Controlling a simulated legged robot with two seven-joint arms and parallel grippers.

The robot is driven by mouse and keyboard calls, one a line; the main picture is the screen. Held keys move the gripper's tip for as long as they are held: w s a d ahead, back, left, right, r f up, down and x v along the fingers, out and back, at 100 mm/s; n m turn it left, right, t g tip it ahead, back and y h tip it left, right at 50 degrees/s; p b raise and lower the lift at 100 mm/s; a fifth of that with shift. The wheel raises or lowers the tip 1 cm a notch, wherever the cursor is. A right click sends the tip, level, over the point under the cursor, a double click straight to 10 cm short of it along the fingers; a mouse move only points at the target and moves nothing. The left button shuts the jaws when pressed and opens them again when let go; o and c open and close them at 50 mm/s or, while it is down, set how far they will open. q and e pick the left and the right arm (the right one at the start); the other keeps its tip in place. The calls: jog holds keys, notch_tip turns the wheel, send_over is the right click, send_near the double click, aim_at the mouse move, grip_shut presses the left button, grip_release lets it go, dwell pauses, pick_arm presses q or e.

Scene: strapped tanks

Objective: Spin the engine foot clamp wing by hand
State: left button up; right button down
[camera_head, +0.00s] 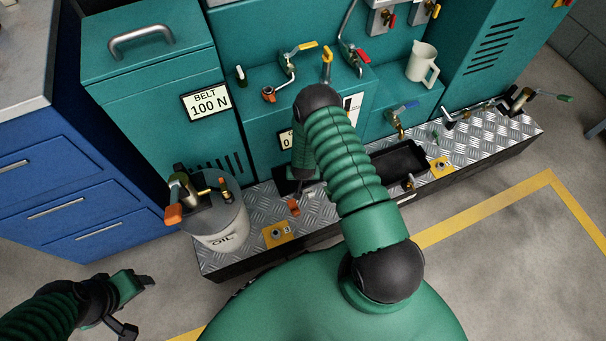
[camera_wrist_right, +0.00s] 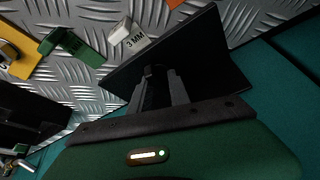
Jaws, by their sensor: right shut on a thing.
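My right arm reaches down the middle of the head view and hides most of its gripper (camera_head: 302,185). In the right wrist view this gripper (camera_wrist_right: 155,82) is shut on a small dark part in front of a black plate (camera_wrist_right: 205,50); its exact shape is hard to make out. Two yellow plates with metal fittings lie on the tread-plate step, one left of my arm (camera_head: 271,241) and one right of it (camera_head: 444,161). One yellow plate (camera_wrist_right: 18,66) also shows in the wrist view. I cannot tell which part is the clamp wing. My left gripper (camera_head: 138,306) is open and empty over the floor.
A grey OIL can (camera_head: 219,238) stands at the step's left end. A black tray (camera_head: 425,152) lies right of my arm. Near the gripper are a green block (camera_wrist_right: 75,46) and a white 3 MM block (camera_wrist_right: 124,40). Teal cabinets with valves rise behind. The floor in front is clear.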

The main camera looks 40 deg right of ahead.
jog(key=shift+d, duration=0.2)
jog(key=c, duration=1.2)
grip_release()
jog(key=shift+a, duration=0.1)
jog(key=p+v, duration=0.7)
jog(key=v, duration=0.9)
jog(key=shift+r, duration=0.35)
